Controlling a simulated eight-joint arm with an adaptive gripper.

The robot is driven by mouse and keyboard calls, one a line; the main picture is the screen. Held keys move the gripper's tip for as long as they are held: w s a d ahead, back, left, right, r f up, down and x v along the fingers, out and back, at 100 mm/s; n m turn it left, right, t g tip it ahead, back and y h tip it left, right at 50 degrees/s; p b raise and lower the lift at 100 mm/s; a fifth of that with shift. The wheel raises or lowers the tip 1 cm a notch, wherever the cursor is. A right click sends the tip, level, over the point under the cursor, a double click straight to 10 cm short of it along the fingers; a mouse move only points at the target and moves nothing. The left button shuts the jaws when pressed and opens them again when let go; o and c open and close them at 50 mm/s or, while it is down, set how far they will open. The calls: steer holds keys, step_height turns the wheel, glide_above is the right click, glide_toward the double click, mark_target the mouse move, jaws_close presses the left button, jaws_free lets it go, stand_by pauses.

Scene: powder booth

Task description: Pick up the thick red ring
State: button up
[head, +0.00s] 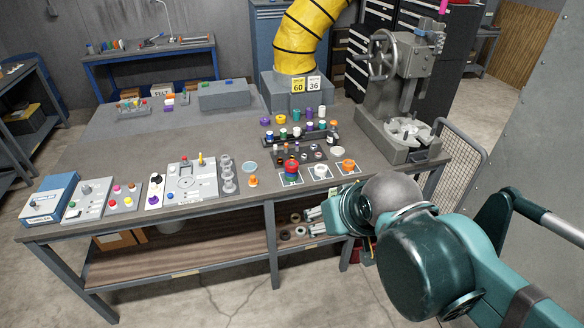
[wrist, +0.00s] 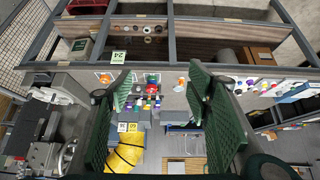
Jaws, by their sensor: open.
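The thick red ring (head: 291,166) sits on top of a small stack of coloured pieces, on a white-outlined square near the table's front edge. It also shows in the wrist view (wrist: 152,77), small and distant, between my fingers. My gripper (head: 313,220) is in front of the table edge in the head view, lower than and to the right of the ring. In the wrist view my gripper (wrist: 158,88) has its two green fingers wide apart, with nothing between them. It does not touch the ring.
A white ring (head: 320,170) and an orange ring (head: 348,164) lie on neighbouring squares to the right. Small bottles and pots (head: 297,117) stand behind. A grey press (head: 400,85) rises at the right. An orange cone-like piece (head: 253,181) and grey stack (head: 228,175) stand left.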

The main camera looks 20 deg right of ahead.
steer(key=shift+o, duration=0.3)
steer(key=shift+w, duration=0.1)
steer(key=w+a+f+n+y+b, duration=0.15)
steer(key=w+f+y+b, duration=0.3)
steer(key=w, duration=0.95)
steer(key=w+a+f+n+y+b, duration=0.1)
steer(key=w+f+n+y+b, duration=0.3)
steer(key=w, duration=1.1)
steer(key=shift+w+d+f+n+t+y+b, duration=0.75)
steer(key=shift+w+d+f+b, duration=0.5)
steer(key=shift+w+d+f, duration=1.1)
steer(key=shift+w+d+f+n+t+y+b, duration=0.5)
steer(key=shift+w+d+f+t+b, duration=0.65)
steer(key=shift+w+d+f, duration=1.15)
steer(key=shift+w+d+f+n+t+y+b, duration=0.6)
steer(key=shift+w+d+f+b, duration=0.9)
steer(key=shift+w+f, duration=1.55)
steer(key=shift+w+r, duration=0.35)
steer(key=shift+r, duration=0.05)
steer(key=shift+x, duration=1.3)
